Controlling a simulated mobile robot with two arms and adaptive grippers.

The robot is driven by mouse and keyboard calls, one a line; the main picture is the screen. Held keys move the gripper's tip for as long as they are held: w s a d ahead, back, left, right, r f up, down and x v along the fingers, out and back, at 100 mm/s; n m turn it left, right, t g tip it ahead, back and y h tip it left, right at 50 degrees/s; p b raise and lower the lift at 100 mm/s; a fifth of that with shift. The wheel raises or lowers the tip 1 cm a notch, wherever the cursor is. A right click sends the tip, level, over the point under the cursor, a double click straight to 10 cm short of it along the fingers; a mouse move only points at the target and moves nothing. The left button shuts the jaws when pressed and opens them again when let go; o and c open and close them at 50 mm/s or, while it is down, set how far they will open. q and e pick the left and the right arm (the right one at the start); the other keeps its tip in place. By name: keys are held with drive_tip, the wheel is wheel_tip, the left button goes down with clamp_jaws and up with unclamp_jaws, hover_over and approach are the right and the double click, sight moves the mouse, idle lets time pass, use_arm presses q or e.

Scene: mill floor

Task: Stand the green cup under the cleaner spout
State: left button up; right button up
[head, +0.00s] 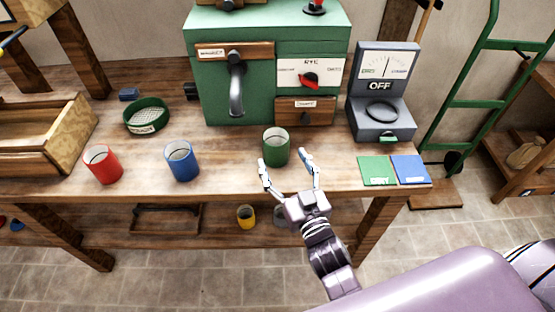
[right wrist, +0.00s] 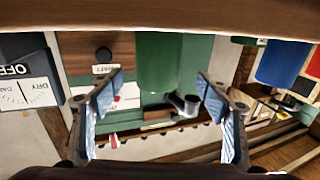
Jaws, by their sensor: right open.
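The green cup (head: 276,147) stands upright near the front edge of the bench, right of and nearer than the grey spout (head: 236,92). The spout hangs down from the front of the green cleaner machine (head: 222,50), with bare bench below it. My right gripper (head: 284,160) is open at the cup's near side, its fingertips to either side of it. In the right wrist view, which is upside down, the cup (right wrist: 160,62) shows between the spread fingers (right wrist: 160,84). I cannot tell whether a finger touches it. My left gripper is not in view.
A blue cup (head: 182,162), a red cup (head: 103,165) and a round green sieve (head: 147,117) stand left of the spout. A grey meter (head: 380,95) reading OFF stands on the right. Green (head: 377,171) and blue (head: 409,170) mats lie at the front right.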

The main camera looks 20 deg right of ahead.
sight(281, 153)
drive_tip(key=w, duration=0.4)
drive_tip(key=shift+w+d+p, duration=0.1)
drive_tip(key=shift+w+p, duration=0.05)
drive_tip(key=shift+p, duration=0.15)
drive_tip(key=shift+w+f, duration=0.1)
drive_tip(key=shift+w, duration=1.25)
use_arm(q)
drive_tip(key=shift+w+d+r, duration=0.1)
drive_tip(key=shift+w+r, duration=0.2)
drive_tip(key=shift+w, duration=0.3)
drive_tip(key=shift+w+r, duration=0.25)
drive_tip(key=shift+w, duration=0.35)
use_arm(e)
drive_tip(key=c, duration=1.6)
drive_tip(key=shift+o, duration=0.2)
wheel_tip(281, 153, up, 20)
drive_tip(key=p, duration=0.3)
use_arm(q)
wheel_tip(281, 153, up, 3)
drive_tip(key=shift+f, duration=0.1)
use_arm(e)
drive_tip(key=s+d+f, duration=0.1)
drive_tip(key=s+f, duration=0.3)
drive_tip(key=s, duration=0.6)
drive_tip(key=s+d+f, duration=0.1)
drive_tip(key=s+f, duration=0.3)
drive_tip(key=s, duration=0.7)
drive_tip(key=shift+h, duration=0.3)
